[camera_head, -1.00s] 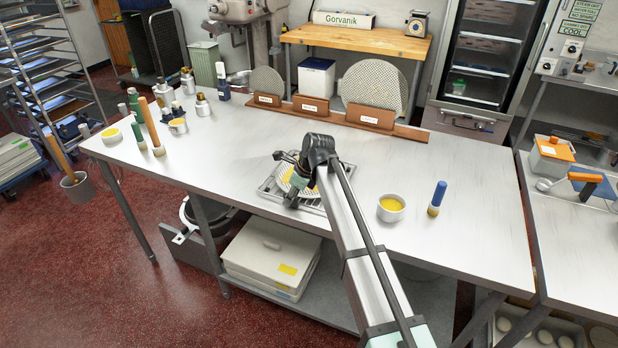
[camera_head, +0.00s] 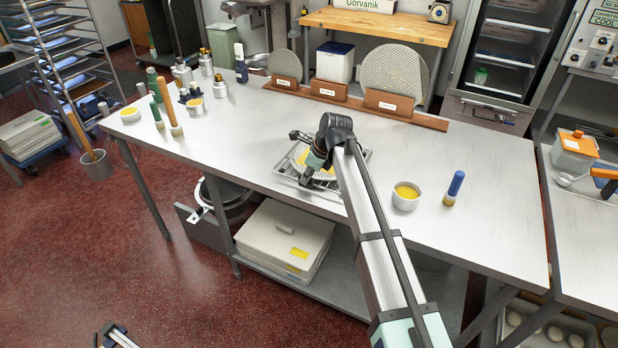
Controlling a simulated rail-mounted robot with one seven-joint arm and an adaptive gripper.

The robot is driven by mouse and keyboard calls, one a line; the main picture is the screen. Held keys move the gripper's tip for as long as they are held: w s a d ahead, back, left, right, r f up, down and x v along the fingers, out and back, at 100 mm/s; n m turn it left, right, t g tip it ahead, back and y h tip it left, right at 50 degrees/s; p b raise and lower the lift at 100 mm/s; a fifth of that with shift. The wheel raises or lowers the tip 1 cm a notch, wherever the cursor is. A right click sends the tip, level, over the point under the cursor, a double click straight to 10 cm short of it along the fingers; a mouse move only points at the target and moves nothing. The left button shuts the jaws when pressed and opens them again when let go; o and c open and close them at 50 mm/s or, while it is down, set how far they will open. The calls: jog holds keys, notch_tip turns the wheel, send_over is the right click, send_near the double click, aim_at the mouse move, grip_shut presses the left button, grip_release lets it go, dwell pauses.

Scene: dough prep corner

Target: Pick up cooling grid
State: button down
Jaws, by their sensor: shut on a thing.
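The cooling grid (camera_head: 365,156) is a metal wire rectangle near the front edge of the steel table (camera_head: 245,140). A pale round piece with yellow on it (camera_head: 327,173) shows within its outline. My gripper (camera_head: 305,172) is down at the grid's left part, shut on it. My wrist and arm cover much of the grid's middle and right, and the fingertips are hard to make out. I cannot tell whether the grid touches the table or is slightly raised.
A bowl with yellow contents (camera_head: 406,196) and a blue-topped bottle (camera_head: 454,188) stand right of my arm. A wooden rack (camera_head: 330,96) with perforated round discs (camera_head: 396,75) stands at the back. Bottles and rolling pins (camera_head: 168,105) crowd the left end. The table's middle is clear.

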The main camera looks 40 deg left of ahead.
notch_tip(320, 180, up, 19)
jog(key=b, duration=0.4)
jog(key=w+a+p, duration=0.2)
jog(key=w+p, duration=0.2)
jog(key=w, duration=0.8)
dwell(0.5)
